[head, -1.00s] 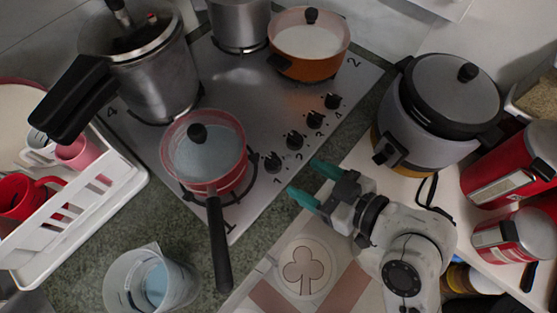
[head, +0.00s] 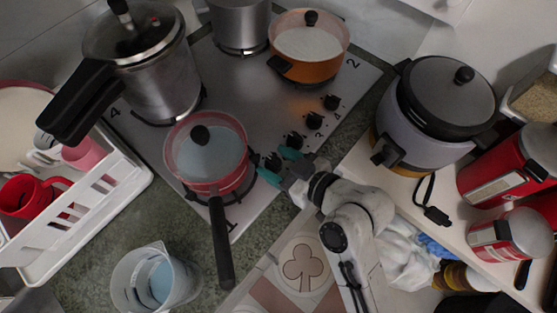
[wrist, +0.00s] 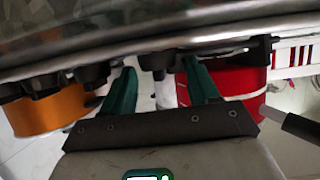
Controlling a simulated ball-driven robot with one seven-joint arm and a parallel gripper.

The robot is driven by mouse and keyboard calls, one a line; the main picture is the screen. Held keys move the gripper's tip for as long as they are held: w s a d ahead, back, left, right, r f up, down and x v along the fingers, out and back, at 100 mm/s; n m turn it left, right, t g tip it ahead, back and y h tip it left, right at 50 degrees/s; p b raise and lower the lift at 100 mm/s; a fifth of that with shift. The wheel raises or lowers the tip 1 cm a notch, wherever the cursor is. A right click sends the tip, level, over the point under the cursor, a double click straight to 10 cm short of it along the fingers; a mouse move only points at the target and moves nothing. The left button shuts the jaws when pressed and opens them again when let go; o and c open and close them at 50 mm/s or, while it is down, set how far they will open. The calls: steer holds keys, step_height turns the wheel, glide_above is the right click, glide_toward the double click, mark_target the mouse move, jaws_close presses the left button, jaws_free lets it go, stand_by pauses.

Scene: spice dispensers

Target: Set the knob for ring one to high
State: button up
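The steel hob (head: 240,95) has a row of black knobs along its right side. The knob closest to the red pan, at the front end of the row (head: 273,162), lies by my fingertips; its number is hard to read. The digit 1 is marked on the hob near its front corner, by the red lidded pan (head: 181,157). My gripper (head: 280,162) has its teal fingers apart, one on each side of that front knob. In the wrist view the fingers (wrist: 159,68) are spread, with a dark knob (wrist: 157,62) between their tips; contact cannot be told.
The red pan's black handle (head: 221,240) sticks out left of my arm. An orange pot (head: 310,70) and a pressure cooker (head: 160,85) stand on the hob. A rice cooker (head: 400,125) is on the right. The dish rack (head: 120,200) and clear jug (head: 125,285) are left.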

steer(key=c, duration=0.9)
steer(key=shift+s+r+m+t+h+p, duration=0.1)
steer(key=shift+m+t+h+p, duration=0.7)
steer(key=shift+p, duration=0.45)
steer(key=shift+m+t+h+p, duration=0.6)
steer(key=shift+m+h+p, duration=0.4)
steer(key=shift+m, duration=0.1)
steer(key=shift+s+a+f+m+t+h, duration=0.15)
steer(key=shift+f+m+t+h, duration=0.25)
steer(key=shift+m+h, duration=0.2)
steer(key=shift+m+h+b, duration=0.3)
steer(key=shift+r, duration=0.15)
steer(key=o, duration=1)
steer(key=shift+a+r, duration=0.1)
steer(key=shift+r, duration=0.05)
steer(key=shift+o, duration=0.2)
steer(key=shift+s, duration=0.1)
